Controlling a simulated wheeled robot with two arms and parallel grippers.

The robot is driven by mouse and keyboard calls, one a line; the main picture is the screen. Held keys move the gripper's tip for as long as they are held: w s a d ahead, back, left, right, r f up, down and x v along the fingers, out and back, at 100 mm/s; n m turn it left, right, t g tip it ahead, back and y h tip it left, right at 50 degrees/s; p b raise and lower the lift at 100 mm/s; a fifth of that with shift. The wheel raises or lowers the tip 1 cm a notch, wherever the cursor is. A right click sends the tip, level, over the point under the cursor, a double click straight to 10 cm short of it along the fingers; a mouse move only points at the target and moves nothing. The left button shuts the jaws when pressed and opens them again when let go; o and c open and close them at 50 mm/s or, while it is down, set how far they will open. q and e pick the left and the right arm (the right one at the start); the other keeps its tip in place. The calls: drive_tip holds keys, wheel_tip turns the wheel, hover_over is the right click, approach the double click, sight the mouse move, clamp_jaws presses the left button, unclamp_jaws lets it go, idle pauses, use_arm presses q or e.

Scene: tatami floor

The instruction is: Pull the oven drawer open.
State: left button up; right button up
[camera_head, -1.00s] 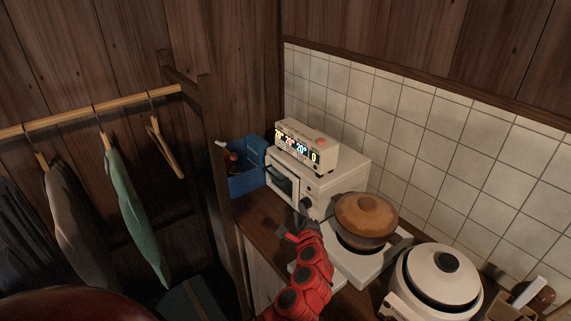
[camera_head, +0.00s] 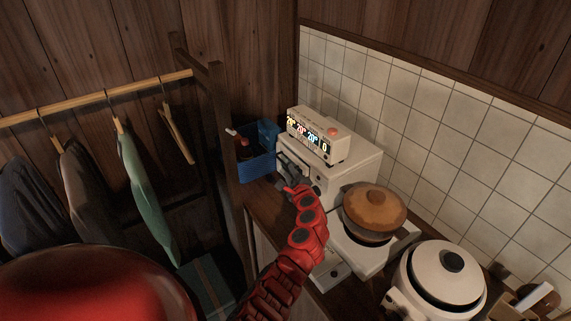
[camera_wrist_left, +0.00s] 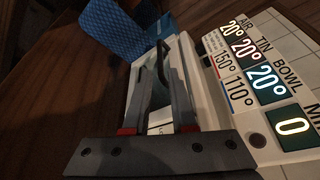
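The white oven (camera_head: 355,163) stands on the counter against the tiled wall. In the left wrist view its white front (camera_wrist_left: 133,92) and a dark handle (camera_wrist_left: 161,66) show at close range. My left gripper (camera_head: 285,174) is at the front of the oven, its fingers pointing toward it. In the left wrist view my left gripper (camera_wrist_left: 158,75) has its two fingers apart, with the handle in line between the tips. I cannot tell whether they touch the handle. The drawer looks shut, partly hidden by my gripper. My right gripper is not in view.
A display box (camera_head: 318,137) with lit numbers sits on the oven. A blue bin (camera_head: 258,166) stands to its left. A lidded pot (camera_head: 374,210) on a stove and a white rice cooker (camera_head: 435,283) stand to the right. Clothes hang at the left.

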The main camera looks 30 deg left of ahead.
sight(286, 165)
use_arm(q)
drive_tip(key=b+x, duration=0.1)
drive_tip(key=x, duration=0.5)
drive_tip(key=shift+f, duration=0.2)
drive_tip(key=shift+w+a+b, duration=0.15)
drive_tip(key=shift+w+b, duration=0.2)
drive_tip(key=shift+b, duration=0.05)
clamp_jaws()
idle(1.0)
